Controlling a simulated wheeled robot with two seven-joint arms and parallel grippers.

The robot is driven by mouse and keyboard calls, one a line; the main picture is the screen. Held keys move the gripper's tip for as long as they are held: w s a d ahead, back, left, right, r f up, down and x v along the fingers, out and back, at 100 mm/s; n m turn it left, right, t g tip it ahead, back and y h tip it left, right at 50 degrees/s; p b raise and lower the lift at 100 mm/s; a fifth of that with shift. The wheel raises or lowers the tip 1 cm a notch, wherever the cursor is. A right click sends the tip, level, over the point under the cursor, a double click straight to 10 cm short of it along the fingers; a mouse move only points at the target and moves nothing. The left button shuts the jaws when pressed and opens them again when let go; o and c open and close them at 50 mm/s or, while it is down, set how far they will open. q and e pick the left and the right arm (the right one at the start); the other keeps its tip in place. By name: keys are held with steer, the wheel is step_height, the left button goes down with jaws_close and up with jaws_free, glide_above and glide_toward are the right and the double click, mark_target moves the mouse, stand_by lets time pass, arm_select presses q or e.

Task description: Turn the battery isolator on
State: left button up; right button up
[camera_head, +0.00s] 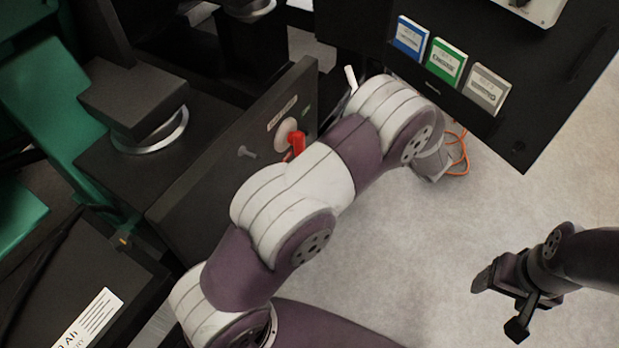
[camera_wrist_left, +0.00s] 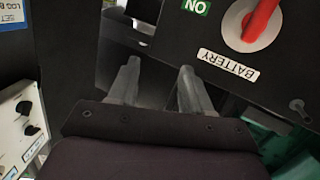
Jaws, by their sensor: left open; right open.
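The battery isolator has a red handle (camera_head: 297,143) on a pale round plate (camera_head: 284,132), mounted on a black panel (camera_head: 215,182). In the left wrist view the red handle (camera_wrist_left: 262,18) is at the top right, cut off by the frame edge. A green ON label (camera_wrist_left: 196,6) and a BATTERY label (camera_wrist_left: 228,65) sit beside it. My left gripper (camera_wrist_left: 158,82) is open and empty, its fingers apart and off the handle. In the head view its arm crosses in front of the panel and hides most of that gripper. My right gripper (camera_head: 508,298) is open and empty above the floor.
Blue, green and grey boxes (camera_head: 446,62) stand on a black surface at the upper right. A bolt-like knob (camera_head: 247,152) sticks out of the panel left of the isolator. Orange cable (camera_head: 461,150) hangs near my left wrist. The floor (camera_head: 420,245) is open between my arms.

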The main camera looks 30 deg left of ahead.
arm_select(q)
steer(key=s+f+n+g+y+b, duration=0.2)
steer(key=s+f+g, duration=0.1)
steer(key=f, duration=0.4)
steer(key=n+g+y+b, duration=0.1)
steer(key=g+y+b, duration=0.1)
steer(key=g, duration=0.2)
glide_toward(304, 140)
steer(key=a, duration=0.3)
steer(key=a+b, duration=0.1)
steer(key=a, duration=0.5)
steer(key=shift+w+a, duration=0.35)
arm_select(e)
step_height(304, 140, down, 9)
steer(key=shift+r, duration=0.2)
arm_select(q)
jaws_close()
